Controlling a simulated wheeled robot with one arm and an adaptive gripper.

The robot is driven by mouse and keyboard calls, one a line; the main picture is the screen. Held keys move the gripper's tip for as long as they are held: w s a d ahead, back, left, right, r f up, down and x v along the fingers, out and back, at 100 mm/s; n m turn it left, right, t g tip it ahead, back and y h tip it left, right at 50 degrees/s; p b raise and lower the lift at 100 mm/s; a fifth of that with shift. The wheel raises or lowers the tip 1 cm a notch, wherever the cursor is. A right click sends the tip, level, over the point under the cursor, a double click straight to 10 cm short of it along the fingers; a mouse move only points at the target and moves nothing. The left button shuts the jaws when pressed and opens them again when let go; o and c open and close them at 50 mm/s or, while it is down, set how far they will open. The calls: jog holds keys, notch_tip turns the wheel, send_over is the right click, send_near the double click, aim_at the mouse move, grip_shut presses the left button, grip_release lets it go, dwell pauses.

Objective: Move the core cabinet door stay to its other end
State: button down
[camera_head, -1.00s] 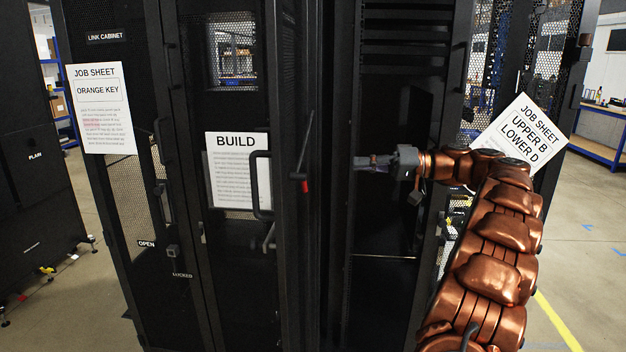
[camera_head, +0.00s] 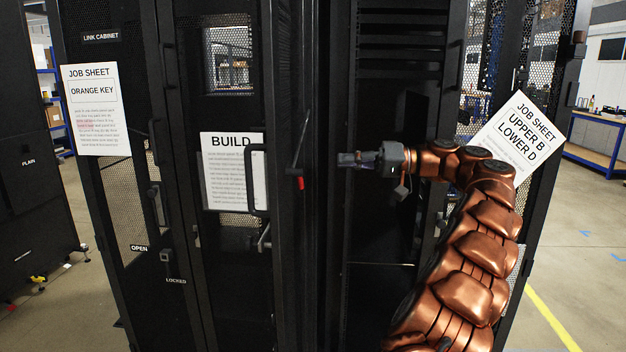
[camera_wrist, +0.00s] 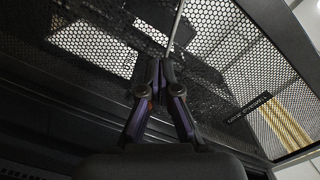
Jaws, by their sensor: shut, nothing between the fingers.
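My gripper (camera_head: 345,159) is shut and empty, pointing left in front of the dark cabinet opening in the head view. In the wrist view its fingertips (camera_wrist: 160,62) are together. A thin grey rod (camera_wrist: 177,24), which may be the door stay, runs up from behind the fingertips there. I cannot tell whether they touch it. A perforated door panel (camera_wrist: 215,50) lies beyond, with a small dark label (camera_wrist: 249,107) too small to read surely. In the head view a thin pale line (camera_head: 385,264) crosses the opening below my gripper; I cannot tell if it is the same rod.
A dark handle with a red part (camera_head: 301,183) stands just left of my gripper. The link cabinet (camera_head: 101,37) and a door with a BUILD sheet (camera_head: 226,170) are on the left. A tilted job sheet (camera_head: 517,138) hangs behind my arm. Open floor (camera_head: 580,235) lies at right.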

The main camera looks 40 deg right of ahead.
jog(key=shift+b+x, duration=0.35)
jog(key=shift+x, duration=0.45)
jog(key=shift+w+a, duration=0.1)
jog(key=x, duration=0.5)
jog(key=shift+a+f, duration=0.1)
jog(key=shift+a, duration=0.05)
jog(key=shift+s+a+f, duration=1)
jog(key=shift+a+f, duration=0.1)
jog(key=shift+a, duration=0.1)
